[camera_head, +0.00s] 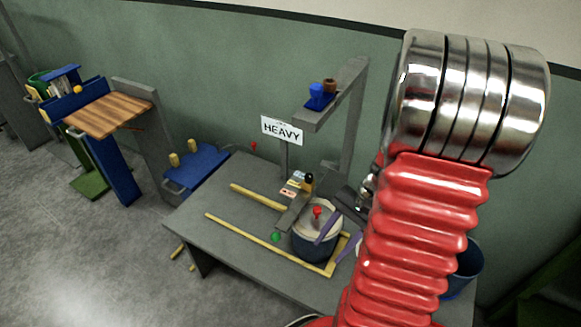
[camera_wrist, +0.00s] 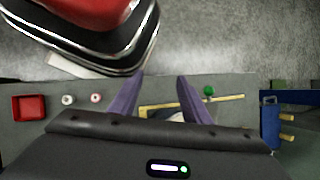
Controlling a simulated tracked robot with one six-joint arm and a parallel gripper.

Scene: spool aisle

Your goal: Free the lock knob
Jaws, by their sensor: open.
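A dark blue pot (camera_head: 312,246) with a pale lid stands on the grey table, with a red knob (camera_head: 317,211) on top. A grey bar beside it has a black knob (camera_head: 308,179) at its far end and a green ball (camera_head: 275,237) near its front end. The green ball also shows in the wrist view (camera_wrist: 208,90), just right of my right finger. I cannot tell which of these is the lock knob. My gripper (camera_head: 326,250) has two purple fingers, at the pot's right side in the head view. In the wrist view my gripper (camera_wrist: 160,77) is open, with nothing clearly held.
Yellow strips (camera_head: 255,241) lie on the grey table (camera_head: 222,241). A post with an overhanging arm (camera_head: 355,105) and a HEAVY sign (camera_head: 282,130) stand behind. A blue cart (camera_head: 203,165) is at left. A red tray (camera_wrist: 29,107) shows in the wrist view. Floor at left is open.

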